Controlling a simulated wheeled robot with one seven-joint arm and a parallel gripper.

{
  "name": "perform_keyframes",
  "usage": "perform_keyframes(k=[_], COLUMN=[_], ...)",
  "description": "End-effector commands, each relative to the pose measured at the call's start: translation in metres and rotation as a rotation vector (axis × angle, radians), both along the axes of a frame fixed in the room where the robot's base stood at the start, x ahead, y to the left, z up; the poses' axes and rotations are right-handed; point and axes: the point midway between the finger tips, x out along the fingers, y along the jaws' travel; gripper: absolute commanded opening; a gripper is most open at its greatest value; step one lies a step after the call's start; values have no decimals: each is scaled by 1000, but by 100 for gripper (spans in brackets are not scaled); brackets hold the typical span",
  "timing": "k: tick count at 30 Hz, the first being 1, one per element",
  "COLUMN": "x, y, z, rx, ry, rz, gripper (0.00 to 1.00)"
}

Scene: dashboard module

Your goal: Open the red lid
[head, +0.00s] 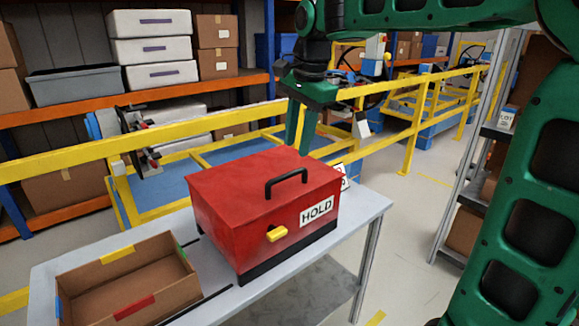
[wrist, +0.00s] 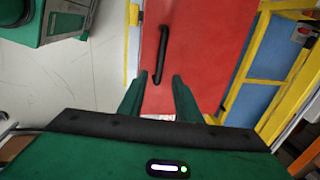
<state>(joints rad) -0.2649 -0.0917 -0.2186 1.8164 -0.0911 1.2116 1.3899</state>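The red lid (head: 235,188) is shut on a red box with a black base on the table. A black handle (head: 286,181) stands on its top; the front has a yellow latch (head: 277,234) and a white HOLD label (head: 316,211). My gripper (head: 298,147) points down near the box's far edge in the head view, with its fingers apart. In the wrist view, the red lid (wrist: 210,45) and handle (wrist: 163,55) lie beyond my open gripper (wrist: 160,84). Nothing is between the fingers, and they appear clear of the handle.
A cardboard bin (head: 130,290) with coloured tabs stands left of the box on the grey table (head: 352,222). Yellow rails (head: 90,150) run behind the table. Shelves (head: 120,105) with boxes stand at the back. Open floor (head: 420,240) lies right of the table.

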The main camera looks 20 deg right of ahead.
Motion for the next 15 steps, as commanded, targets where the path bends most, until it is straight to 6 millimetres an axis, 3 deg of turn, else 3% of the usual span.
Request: perform_keyframes(k=[9, 15], x=[9, 13], y=[3, 4], z=[-54, -71], rx=[-1, -1], ry=[3, 2], rz=[0, 1], gripper=[31, 31])
